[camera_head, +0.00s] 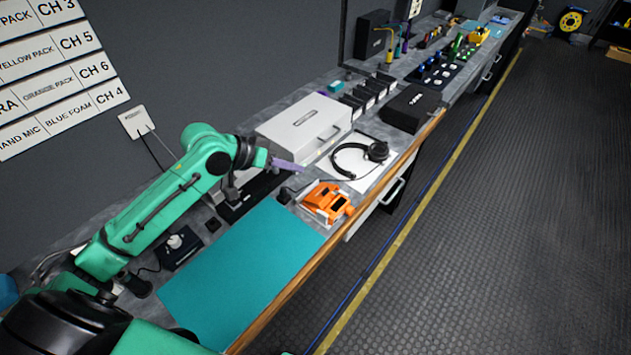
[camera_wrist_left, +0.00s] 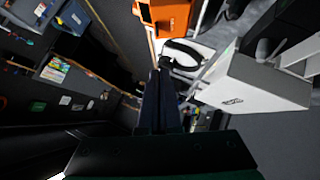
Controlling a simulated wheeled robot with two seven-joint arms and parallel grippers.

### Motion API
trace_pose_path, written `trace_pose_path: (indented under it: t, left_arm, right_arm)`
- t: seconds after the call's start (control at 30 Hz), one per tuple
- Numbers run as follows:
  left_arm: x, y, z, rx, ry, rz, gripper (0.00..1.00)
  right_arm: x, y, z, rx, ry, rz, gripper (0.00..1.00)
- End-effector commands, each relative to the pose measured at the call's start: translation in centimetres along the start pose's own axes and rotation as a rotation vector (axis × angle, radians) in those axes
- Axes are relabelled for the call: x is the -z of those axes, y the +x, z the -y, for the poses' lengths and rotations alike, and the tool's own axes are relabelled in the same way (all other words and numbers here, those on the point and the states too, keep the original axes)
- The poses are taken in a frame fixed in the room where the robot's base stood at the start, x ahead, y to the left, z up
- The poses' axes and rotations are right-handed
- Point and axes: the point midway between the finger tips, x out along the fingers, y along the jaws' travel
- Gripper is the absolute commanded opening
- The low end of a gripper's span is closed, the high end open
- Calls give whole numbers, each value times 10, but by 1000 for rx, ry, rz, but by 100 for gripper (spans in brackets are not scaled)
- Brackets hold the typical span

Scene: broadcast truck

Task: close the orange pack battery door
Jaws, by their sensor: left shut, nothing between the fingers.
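The orange pack (camera_head: 327,200) sits in a light cradle near the front edge of the counter, just beyond the teal mat. Dark patches show on its top, and an orange part juts out at its right side. I cannot tell clearly how far its battery door stands open. In the left wrist view the orange pack (camera_wrist_left: 167,16) is at the top edge, partly cut off. My left gripper (camera_head: 294,166) is shut and empty, above the counter, to the left of the pack and apart from it. Its dark fingers show in the left wrist view (camera_wrist_left: 164,75). My right gripper is not in view.
Headphones (camera_head: 360,158) lie on a white sheet behind the pack. A pale grey case (camera_head: 303,125) stands near my left gripper. The teal mat (camera_head: 240,275) is bare. A small black box (camera_head: 180,248) stands left of the mat. The floor on the right is clear.

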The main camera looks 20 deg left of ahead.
Motion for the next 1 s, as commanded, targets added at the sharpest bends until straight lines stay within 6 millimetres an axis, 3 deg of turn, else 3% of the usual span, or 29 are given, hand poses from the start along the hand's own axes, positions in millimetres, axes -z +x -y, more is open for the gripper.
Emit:
trace_pose_path:
  t: [0.27, 0.4, 0.63, 1.0]
  left_arm:
    - [3, 60, -4, -4, 1, -2, 0]
    - [-16, 78, -3, -1, 1, 2, 0]
    - [-28, 90, -1, 0, 5, -2, 0]
    - [-23, 98, 4, 14, 18, -4, 0]
  right_arm:
    - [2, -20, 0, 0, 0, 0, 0]
    - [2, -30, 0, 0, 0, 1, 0]
    - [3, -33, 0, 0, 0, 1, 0]
    - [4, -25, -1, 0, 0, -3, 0]
